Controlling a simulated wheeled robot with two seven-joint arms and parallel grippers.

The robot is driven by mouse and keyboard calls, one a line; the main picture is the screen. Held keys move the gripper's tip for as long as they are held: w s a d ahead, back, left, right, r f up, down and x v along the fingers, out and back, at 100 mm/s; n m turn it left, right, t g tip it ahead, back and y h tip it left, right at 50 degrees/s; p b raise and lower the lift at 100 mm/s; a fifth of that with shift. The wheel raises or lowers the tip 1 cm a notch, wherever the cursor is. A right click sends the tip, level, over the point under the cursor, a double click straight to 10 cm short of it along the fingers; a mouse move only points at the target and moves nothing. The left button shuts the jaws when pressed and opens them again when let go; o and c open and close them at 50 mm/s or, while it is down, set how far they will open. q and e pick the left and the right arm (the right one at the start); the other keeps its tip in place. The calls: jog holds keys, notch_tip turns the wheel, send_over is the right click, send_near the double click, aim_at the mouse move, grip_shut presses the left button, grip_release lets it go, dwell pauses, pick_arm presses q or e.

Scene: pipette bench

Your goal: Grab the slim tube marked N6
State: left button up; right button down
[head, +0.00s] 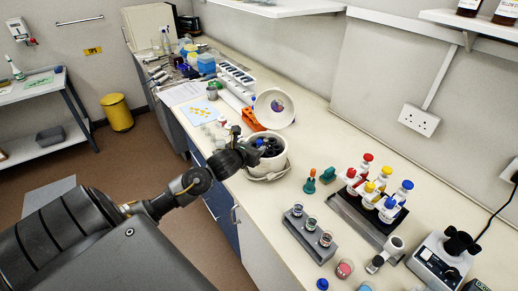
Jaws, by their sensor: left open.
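No label N6 can be read at this size, so I cannot tell which tube bears it. A small white round centrifuge (283,161) stands near the bench's front edge with its lid (274,103) raised. Its dark rotor (273,148) is partly hidden by my gripper; a small blue spot shows there. My left gripper (259,144) is open at the near left rim of the centrifuge, its fingers towards the bowl. I cannot tell whether it touches anything. Small vessels stand in a grey block (310,242) to the right. My right gripper is not in view.
A green-based stand (310,184) is nearer. Orange (254,121) and white racks (236,76) lie behind. A white-and-dark device (437,262) fills the right end.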

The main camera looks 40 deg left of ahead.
pick_arm(q)
jog(key=shift+p+x, duration=0.5)
jog(key=shift+x, duration=1.25)
jog(key=shift+s, duration=0.1)
grip_shut()
